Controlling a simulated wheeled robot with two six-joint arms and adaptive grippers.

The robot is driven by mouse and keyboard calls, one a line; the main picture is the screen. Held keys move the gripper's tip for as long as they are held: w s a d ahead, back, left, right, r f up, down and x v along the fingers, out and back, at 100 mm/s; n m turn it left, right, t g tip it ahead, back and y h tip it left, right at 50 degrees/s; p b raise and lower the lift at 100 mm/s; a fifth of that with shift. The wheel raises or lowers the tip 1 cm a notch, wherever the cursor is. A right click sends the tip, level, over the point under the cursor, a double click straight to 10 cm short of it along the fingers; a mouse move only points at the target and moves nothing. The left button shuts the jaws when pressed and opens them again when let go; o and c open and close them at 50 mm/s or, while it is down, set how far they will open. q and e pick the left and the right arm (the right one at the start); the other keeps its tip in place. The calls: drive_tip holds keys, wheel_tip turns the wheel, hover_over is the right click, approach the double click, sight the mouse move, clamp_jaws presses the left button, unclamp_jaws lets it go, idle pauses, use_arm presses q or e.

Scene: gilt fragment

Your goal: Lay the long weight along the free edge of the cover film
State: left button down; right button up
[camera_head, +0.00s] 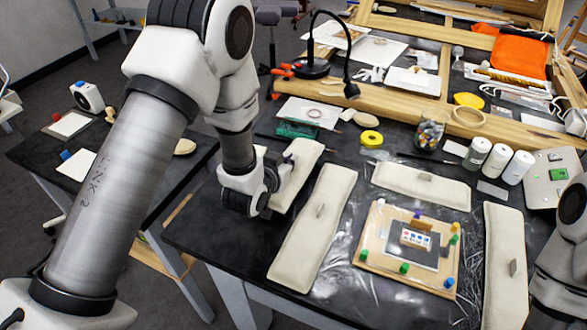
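Clear cover film (345,290) lies wrinkled and shiny on the dark table. Under or within it sits a wooden board (372,262) with coloured pins around a dark panel (413,243). Long cream weights, each with a small upright tab, lie left of the board (308,238), behind it (400,183) and to its right (503,240). Another cream weight (303,158) lies farther left. My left gripper (252,192) is low over the table at that weight's left side and covers part of it. Its fingers are too hidden to show whether they grip. Only part of my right arm shows at the right edge.
A yellow tape roll (371,138), a bead jar (429,134) and white bottles (497,160) stand behind the weights. A green box (297,129) is behind the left gripper. A wooden frame (400,110) crosses the back. A side table (40,150) stands left.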

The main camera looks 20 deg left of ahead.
use_arm(q)
drive_tip(key=f, duration=0.2)
drive_tip(key=shift+s+f, duration=0.3)
drive_tip(key=shift+w+f, duration=0.15)
drive_tip(key=shift+f, duration=0.3)
drive_tip(key=c, duration=1.3)
unclamp_jaws()
drive_tip(key=shift+r, duration=0.1)
